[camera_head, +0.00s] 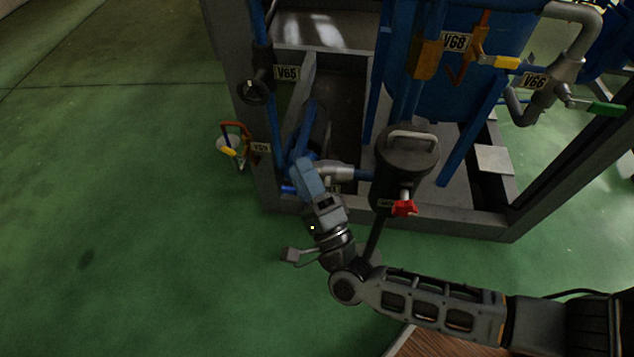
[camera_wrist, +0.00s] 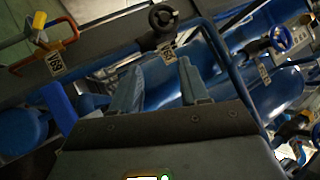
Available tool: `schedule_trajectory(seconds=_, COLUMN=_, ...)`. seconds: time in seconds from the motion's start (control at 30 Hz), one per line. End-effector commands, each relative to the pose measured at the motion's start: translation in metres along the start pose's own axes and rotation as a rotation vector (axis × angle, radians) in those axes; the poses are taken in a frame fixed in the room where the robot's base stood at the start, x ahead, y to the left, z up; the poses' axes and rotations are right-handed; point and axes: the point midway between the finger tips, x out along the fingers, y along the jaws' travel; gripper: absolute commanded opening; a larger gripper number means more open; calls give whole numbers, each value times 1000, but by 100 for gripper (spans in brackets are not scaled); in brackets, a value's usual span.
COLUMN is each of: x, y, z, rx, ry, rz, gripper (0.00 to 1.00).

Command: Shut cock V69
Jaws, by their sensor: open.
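A blue lever handle (camera_head: 288,189) sits low at the frame's front, just left of my gripper (camera_head: 305,172). A blue bar, perhaps the same handle, shows left of the fingers in the wrist view (camera_wrist: 60,107). The tag by it is hidden or too small to read. My gripper is open in the wrist view (camera_wrist: 160,85), its two fingers apart with blue pipework behind them. I see nothing held between them.
A black handwheel (camera_head: 256,91) tagged V65 is above. A dark pot (camera_head: 408,160) and a red handle (camera_head: 404,208) stand right of my gripper. Green floor (camera_head: 120,230) at left is clear.

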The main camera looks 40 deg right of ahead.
Motion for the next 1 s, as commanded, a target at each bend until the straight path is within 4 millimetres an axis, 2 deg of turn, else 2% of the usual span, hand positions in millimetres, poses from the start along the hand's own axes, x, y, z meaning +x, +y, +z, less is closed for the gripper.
schedule_trajectory(seconds=0.23, x=-10, y=-8, z=-10, rx=-92, ry=-54, rz=6, gripper=45)
schedule_trajectory(seconds=0.77, x=-12, y=-8, z=-10, rx=-98, ry=-57, rz=8, gripper=45)
schedule_trajectory(seconds=0.87, x=-19, y=5, z=-6, rx=-73, ry=-33, rz=26, gripper=45)
schedule_trajectory(seconds=1.0, x=-38, y=43, z=9, rx=8, ry=45, rz=79, gripper=45)
